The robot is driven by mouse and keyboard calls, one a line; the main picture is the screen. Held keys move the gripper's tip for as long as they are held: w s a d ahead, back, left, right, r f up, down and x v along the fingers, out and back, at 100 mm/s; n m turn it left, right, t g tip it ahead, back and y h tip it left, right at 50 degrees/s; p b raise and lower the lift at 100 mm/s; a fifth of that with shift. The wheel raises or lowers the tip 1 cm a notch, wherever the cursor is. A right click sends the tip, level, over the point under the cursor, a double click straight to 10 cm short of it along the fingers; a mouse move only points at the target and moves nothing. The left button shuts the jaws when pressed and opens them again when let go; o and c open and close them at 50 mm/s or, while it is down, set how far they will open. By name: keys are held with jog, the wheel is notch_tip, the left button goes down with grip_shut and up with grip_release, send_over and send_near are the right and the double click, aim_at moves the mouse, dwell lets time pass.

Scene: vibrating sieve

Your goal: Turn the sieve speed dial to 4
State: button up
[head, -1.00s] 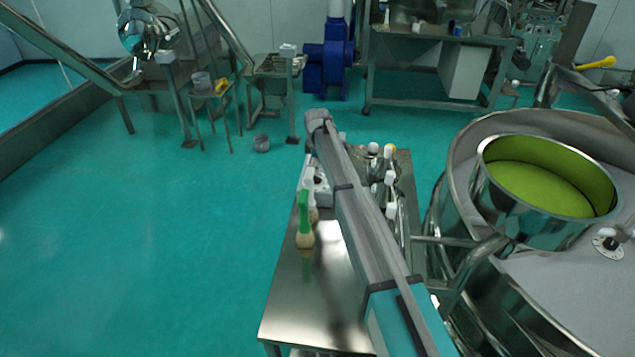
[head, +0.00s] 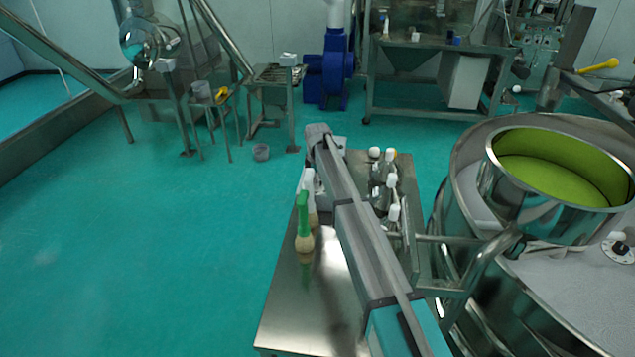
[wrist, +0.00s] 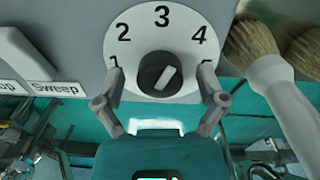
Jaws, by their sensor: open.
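In the wrist view a round white dial plate (wrist: 120,50) carries the numbers 1, 2, 3 and 4. A black knob (wrist: 147,69) with a pale pointer bar (wrist: 166,78) sits at its middle. The bar is slanted, its upper end leaning right, between 3 and 4. My gripper (wrist: 162,75) is open, one finger on each side of the knob, near the 1 and the 4. I cannot tell whether the fingers touch it. In the head view my arm hides the gripper and this dial.
A grey switch with a "Sweep" label (wrist: 59,89) is left of the dial. Brushes (wrist: 278,92) stand close on the right. On the metal table (head: 290,315) are a green-handled brush (head: 304,232) and bottles (head: 392,183).

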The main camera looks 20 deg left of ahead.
jog(key=c, duration=1.2)
jog(key=shift+o, duration=0.2)
jog(key=shift+m, duration=2.3)
jog(key=o, duration=1.2)
jog(key=shift+c, duration=0.2)
